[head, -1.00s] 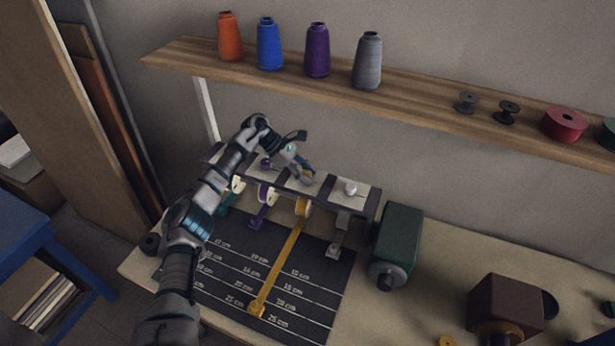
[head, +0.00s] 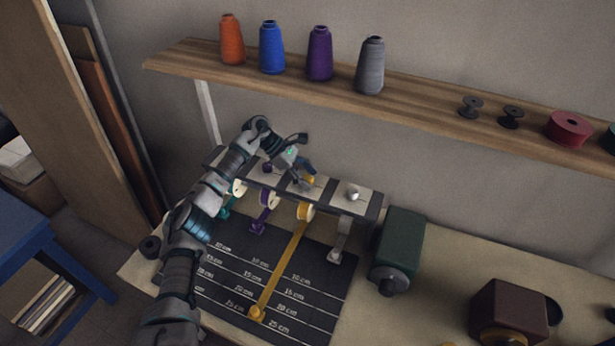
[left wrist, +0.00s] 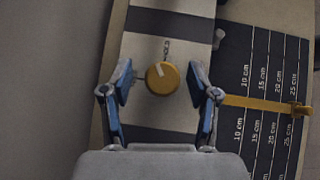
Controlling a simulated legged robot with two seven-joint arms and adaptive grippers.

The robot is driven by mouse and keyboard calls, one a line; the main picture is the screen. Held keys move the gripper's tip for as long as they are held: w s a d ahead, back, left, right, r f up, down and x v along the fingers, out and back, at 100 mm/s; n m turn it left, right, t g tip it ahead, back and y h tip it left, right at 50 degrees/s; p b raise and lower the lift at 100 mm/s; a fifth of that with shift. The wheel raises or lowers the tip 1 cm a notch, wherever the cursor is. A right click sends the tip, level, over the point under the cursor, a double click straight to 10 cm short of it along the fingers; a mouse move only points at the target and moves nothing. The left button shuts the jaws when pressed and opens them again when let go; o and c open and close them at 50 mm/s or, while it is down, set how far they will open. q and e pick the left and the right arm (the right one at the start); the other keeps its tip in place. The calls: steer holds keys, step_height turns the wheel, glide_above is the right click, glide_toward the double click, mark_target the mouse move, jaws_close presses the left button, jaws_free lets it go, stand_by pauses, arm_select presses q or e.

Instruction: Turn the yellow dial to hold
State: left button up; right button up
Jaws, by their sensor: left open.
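The yellow dial (left wrist: 162,78) sits on a pale panel of the ribbon rack. In the left wrist view a light pointer mark on it points up and slightly left; small lettering above it is too small to read surely. My left gripper (left wrist: 163,83) is open, with one blue-padded finger on each side of the dial and gaps between. In the head view my left gripper (head: 306,170) is over the same panel and partly hides the dial (head: 309,181). The yellow ribbon (head: 276,275) is drawn out over the measuring mat. My right gripper is not in view.
Purple (head: 267,168) and white (head: 353,193) dials stand on neighbouring panels. A dark mat (head: 320,285) with cm lines lies in front. A green box-shaped device (head: 403,240) stands right of the rack. A shelf (head: 420,105) with thread cones and spools hangs above.

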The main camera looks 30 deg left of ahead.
arm_select(q)
steer(key=v, duration=1.1)
steer(key=shift+a, duration=0.45)
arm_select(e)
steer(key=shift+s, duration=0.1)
arm_select(q)
steer(key=shift+w+r, duration=0.1)
steer(key=shift+r, duration=0.05)
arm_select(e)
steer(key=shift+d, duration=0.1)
